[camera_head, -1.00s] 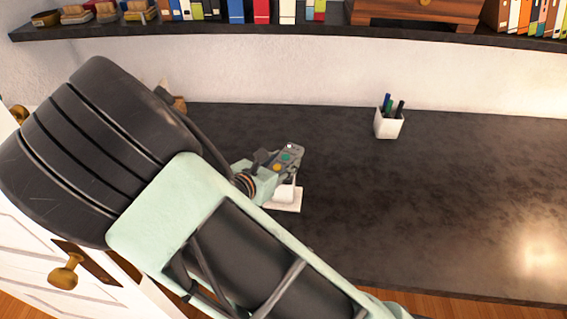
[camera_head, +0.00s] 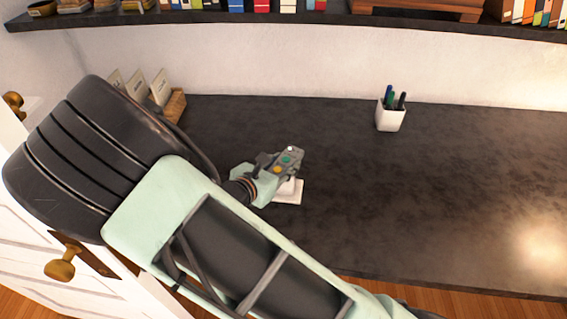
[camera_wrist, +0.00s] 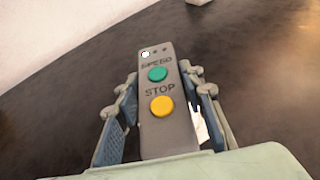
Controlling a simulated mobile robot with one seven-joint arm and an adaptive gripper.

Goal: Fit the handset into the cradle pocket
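The handset (camera_head: 287,160) is a grey bar with a green and a yellow button. It also shows upright in the wrist view (camera_wrist: 160,98), marked SPEED and STOP. My gripper (camera_head: 272,163) holds it, with a fingertip at each side edge in the wrist view (camera_wrist: 158,88). The white cradle (camera_head: 291,197) stands on the dark desk just below the handset. Its upper part and pocket are mostly hidden behind the handset and gripper. A sliver of white shows beside the right finger in the wrist view. I cannot tell whether the handset touches the cradle.
The dark desk (camera_head: 440,190) is clear to the right. A white pen cup (camera_head: 390,118) stands at the back. A wooden box with cards (camera_head: 174,104) is at the back left behind my arm. A shelf (camera_head: 220,18) with books runs above.

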